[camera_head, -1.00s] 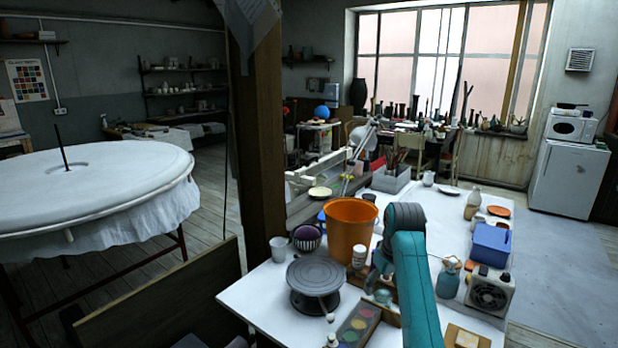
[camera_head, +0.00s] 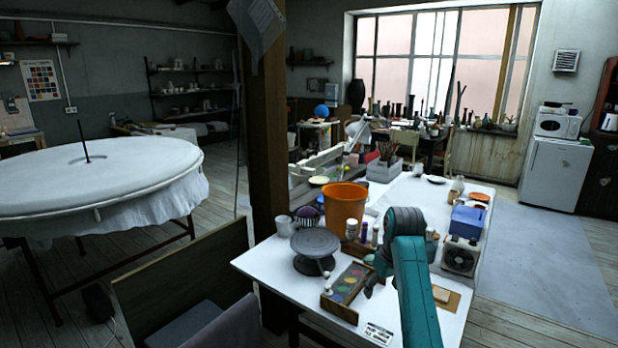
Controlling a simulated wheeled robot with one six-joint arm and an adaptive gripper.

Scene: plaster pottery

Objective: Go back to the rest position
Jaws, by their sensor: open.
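My teal arm reaches up from the lower right and bends down over the white work table (camera_head: 268,262). My gripper (camera_head: 372,288) is dark and small at its end, just right of the wooden paint box (camera_head: 345,291). Its jaws are open, and I see nothing held in them. The arm hides part of the table behind it.
An orange bucket (camera_head: 344,207), a dark turntable (camera_head: 315,245) and small bottles stand close left of the arm. A blue box (camera_head: 467,221) and a grey fan unit (camera_head: 459,256) stand to its right. A wooden post (camera_head: 266,130) rises beside the table. Floor is clear at right.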

